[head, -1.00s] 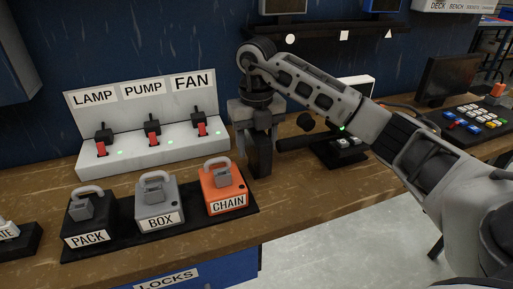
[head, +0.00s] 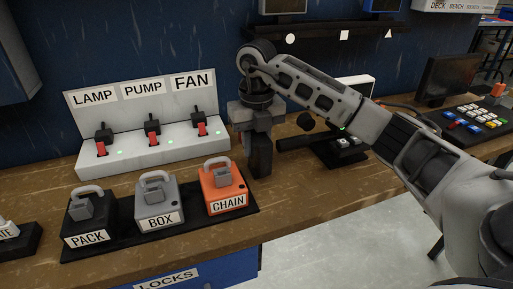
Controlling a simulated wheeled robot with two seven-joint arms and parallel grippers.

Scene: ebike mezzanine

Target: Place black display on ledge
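A black-framed display (head: 283,5) stands at the top edge of the head view, above the circle mark on the ledge (head: 318,31); its upper part is cut off. A blue-framed display (head: 383,5) stands farther right on the same ledge. The space above the square mark between them looks empty. A dark monitor (head: 448,79) stands on the bench at the right. My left gripper is out of view.
A white switch panel (head: 150,147) labelled LAMP, PUMP and FAN stands left of the gripper. Pack, box and orange chain locks (head: 222,187) sit on a black tray (head: 80,252) in front. A black bar (head: 300,141) lies right of the gripper.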

